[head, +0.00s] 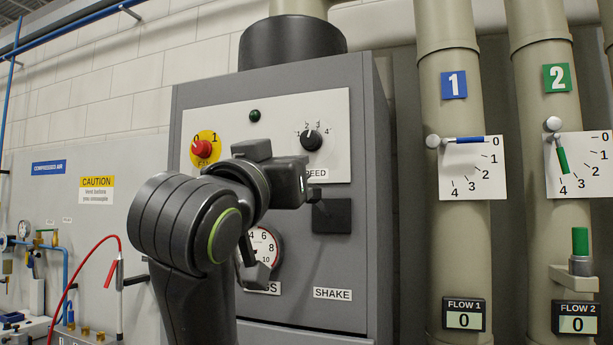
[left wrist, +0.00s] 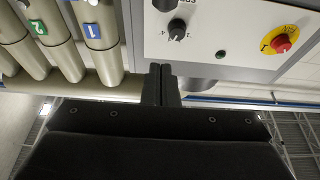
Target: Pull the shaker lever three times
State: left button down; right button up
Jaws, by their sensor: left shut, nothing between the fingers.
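A grey cabinet (head: 350,130) stands in the middle of the head view, with a SHAKE label (head: 333,293) low on its front. A dark square part (head: 331,216) sits above that label. I cannot make out a clear lever there; my arm covers part of the cabinet front. My left gripper (head: 292,182) is in front of the cabinet, left of and above the dark square. In the left wrist view its fingers (left wrist: 161,72) are together and empty, apart from the speed knob (left wrist: 177,27). My right gripper is not in view.
A red stop button (head: 202,148) and a speed dial (head: 311,139) are on the white panel. My arm partly covers a round gauge (head: 264,245). Pipes with levers 1 (head: 465,140) and 2 (head: 561,155) stand at right. A red hose (head: 75,275) hangs at left.

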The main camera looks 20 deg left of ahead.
aim_at(320, 203)
pick_arm(q)
jog(key=p+x, duration=0.6)
jog(key=x, duration=0.3)
notch_tip(320, 203, down, 4)
jog(key=shift+p, duration=0.7)
jog(key=shift+f, duration=0.1)
